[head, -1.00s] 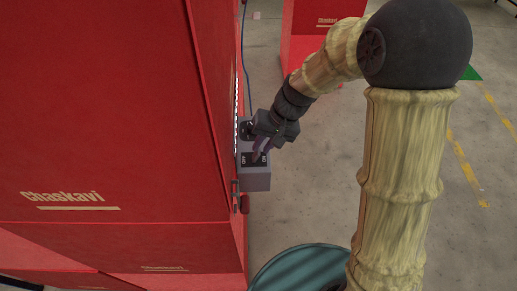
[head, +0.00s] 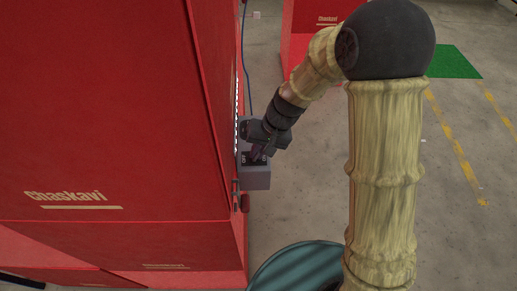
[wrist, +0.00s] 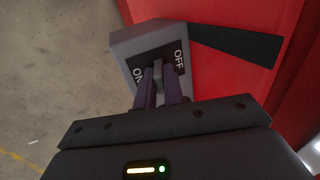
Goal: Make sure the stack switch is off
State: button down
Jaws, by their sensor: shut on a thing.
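The stack switch is a grey box (head: 256,180) on the side of the red cabinet, and it also shows in the wrist view (wrist: 125,50). Its dark face carries the labels ON, at left in the wrist view, and OFF, at right. My gripper (head: 258,155) is at this face. In the wrist view, the purple fingers of my gripper (wrist: 160,84) are shut on the grey switch lever (wrist: 158,70), one on each side. The fingers hide part of the lever, so I cannot tell which label it leans to.
The red cabinet (head: 110,120) fills the left of the head view. A dark flat bar (wrist: 236,42) lies beside the box in the wrist view. Another red unit (head: 300,45) stands behind. The concrete floor (head: 300,205) right of the box is clear.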

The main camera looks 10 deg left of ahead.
jog(key=shift+s+a+r+h+p, duration=0.1)
jog(key=shift+r+h+p, duration=0.25)
jog(key=shift+p, duration=0.45)
jog(key=shift+f+p, duration=0.15)
jog(key=shift+p, duration=0.2)
jog(key=shift+a+f+h, duration=0.1)
jog(key=shift+h, duration=0.15)
jog(key=c, duration=1.8)
grip_release()
jog(key=b+v, duration=0.2)
jog(key=v, duration=1.5)
jog(key=shift+s+b, duration=0.15)
jog(key=shift+b, duration=0.2)
